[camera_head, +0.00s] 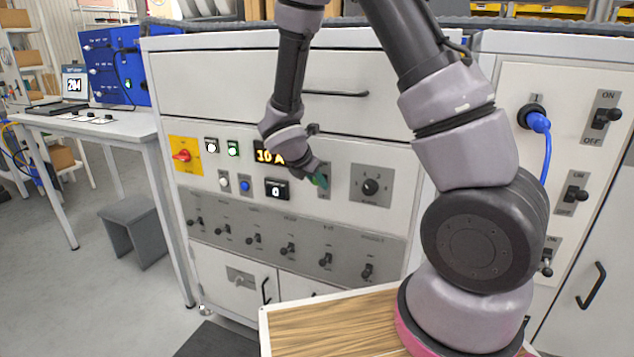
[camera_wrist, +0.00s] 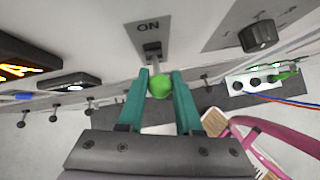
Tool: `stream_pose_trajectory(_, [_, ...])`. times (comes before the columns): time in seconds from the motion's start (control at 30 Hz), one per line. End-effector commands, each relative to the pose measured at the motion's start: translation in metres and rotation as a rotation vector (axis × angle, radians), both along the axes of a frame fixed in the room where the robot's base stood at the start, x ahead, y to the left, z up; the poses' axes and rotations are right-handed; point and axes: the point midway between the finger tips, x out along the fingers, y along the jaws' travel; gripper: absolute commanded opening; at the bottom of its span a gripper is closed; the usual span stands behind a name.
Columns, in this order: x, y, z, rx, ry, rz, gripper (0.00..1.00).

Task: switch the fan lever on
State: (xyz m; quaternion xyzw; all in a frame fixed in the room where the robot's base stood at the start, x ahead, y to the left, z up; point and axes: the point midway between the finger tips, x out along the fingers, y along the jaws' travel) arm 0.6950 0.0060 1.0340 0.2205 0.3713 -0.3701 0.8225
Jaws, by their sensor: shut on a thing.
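The fan lever has a round green knob (camera_wrist: 160,87) on a short stem. Its grey plate (camera_wrist: 136,28) is marked ON above the slot. The knob stands out below the ON mark, and the wrist view does not show clearly which position the lever is in. My gripper (camera_wrist: 160,76) has its two teal fingers on either side of the knob and is shut on it. In the head view my gripper (camera_head: 320,181) is at the panel front, between the amber display and the rotary dial, and hides most of the lever.
A rotary dial (camera_head: 370,187) sits right of the lever, and an amber "10 A" display (camera_head: 268,154) sits left. A row of small toggle levers (camera_head: 288,248) runs below. A wooden-topped surface (camera_head: 330,325) lies in front. Right are more ON/OFF switches (camera_head: 605,117) and a blue plug (camera_head: 538,122).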

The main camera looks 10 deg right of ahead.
Motion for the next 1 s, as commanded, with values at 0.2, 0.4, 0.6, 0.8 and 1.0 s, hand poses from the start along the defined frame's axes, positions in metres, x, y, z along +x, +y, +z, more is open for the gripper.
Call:
stream_pose_trajectory(0.2, [0.000,0.000,0.000,0.000,-0.001,-0.001,0.61])
stream_pose_trajectory(0.4, [0.000,0.000,0.000,0.000,-0.001,-0.001,0.64])
stream_pose_trajectory(0.6, [-0.001,0.002,0.004,0.000,-0.003,0.000,0.64])
stream_pose_trajectory(0.8, [-0.015,0.017,0.029,0.003,-0.005,0.002,0.64])
stream_pose_trajectory(1.0, [-0.034,0.035,0.060,0.003,-0.005,0.001,0.64])
